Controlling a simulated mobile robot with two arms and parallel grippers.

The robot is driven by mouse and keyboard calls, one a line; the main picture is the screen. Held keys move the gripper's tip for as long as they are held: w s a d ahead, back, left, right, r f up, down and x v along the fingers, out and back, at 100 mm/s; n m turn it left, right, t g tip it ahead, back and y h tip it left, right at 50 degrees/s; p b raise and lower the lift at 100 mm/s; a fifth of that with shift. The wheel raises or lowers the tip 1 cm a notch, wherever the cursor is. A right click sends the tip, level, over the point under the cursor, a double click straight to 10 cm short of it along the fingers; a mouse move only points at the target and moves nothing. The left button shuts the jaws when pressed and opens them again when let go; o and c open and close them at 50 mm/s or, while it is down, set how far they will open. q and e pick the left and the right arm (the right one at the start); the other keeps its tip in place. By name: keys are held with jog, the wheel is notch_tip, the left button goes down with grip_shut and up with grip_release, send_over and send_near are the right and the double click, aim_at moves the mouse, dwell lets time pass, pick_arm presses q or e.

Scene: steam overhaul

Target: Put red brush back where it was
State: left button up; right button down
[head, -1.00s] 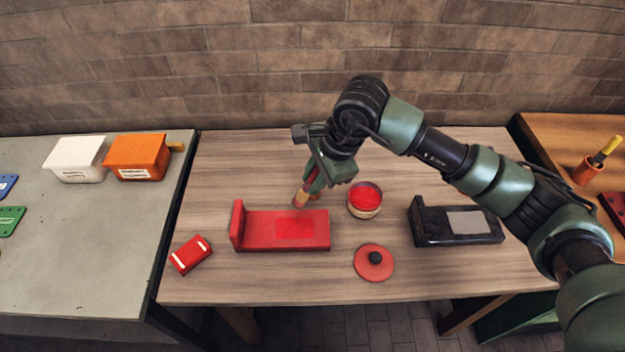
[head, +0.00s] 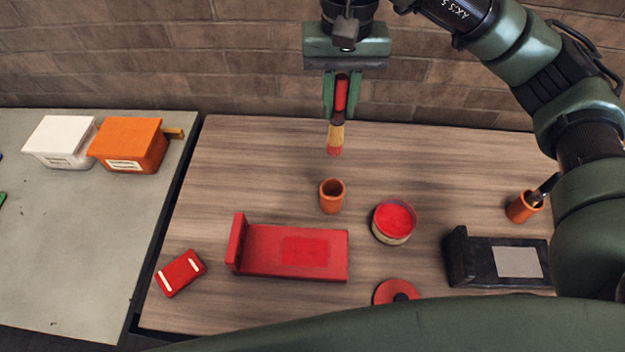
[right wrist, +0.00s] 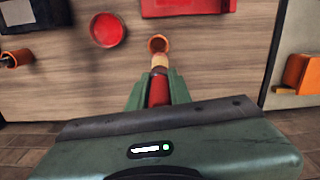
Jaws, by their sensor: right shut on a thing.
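The red brush (head: 337,135) has a red handle, a dark collar and tan bristles with a red tip. My right gripper (head: 341,112) is shut on its handle and holds it upright, bristles down, above the back of the wooden table. An empty-looking orange cup (head: 331,196) stands below and in front of the brush tip, apart from it. In the right wrist view the brush (right wrist: 159,84) sits between the fingers, its tip near the cup (right wrist: 158,43) in the picture. My left gripper is not in view.
An open tin of red paint (head: 394,221), a red block with a raised end (head: 292,252) and a red lid (head: 396,292) lie nearby. A second orange cup with a dark brush (head: 524,207) and a black block (head: 497,260) are at right. Boxes stand left.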

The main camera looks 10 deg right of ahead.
aim_at(337, 154)
jog(key=shift+f+n, duration=0.2)
jog(key=shift+n, duration=0.1)
jog(key=f+p, duration=0.1)
jog(key=f, duration=0.2)
jog(key=s+f, duration=0.1)
jog(key=f, duration=0.3)
jog(key=shift+s+f+p, duration=0.2)
jog(key=shift+p, duration=0.15)
jog(key=f+p, duration=0.1)
jog(key=f, duration=0.3)
jog(key=shift+w+f, duration=0.15)
jog(key=shift+w, duration=0.05)
notch_tip(337, 154, down, 2)
jog(key=shift+f, duration=0.15)
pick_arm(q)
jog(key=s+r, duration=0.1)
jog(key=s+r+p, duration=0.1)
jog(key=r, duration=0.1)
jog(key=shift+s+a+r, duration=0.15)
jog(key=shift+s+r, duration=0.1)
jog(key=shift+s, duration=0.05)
pick_arm(e)
notch_tip(337, 154, down, 5)
jog(key=shift+r, duration=0.15)
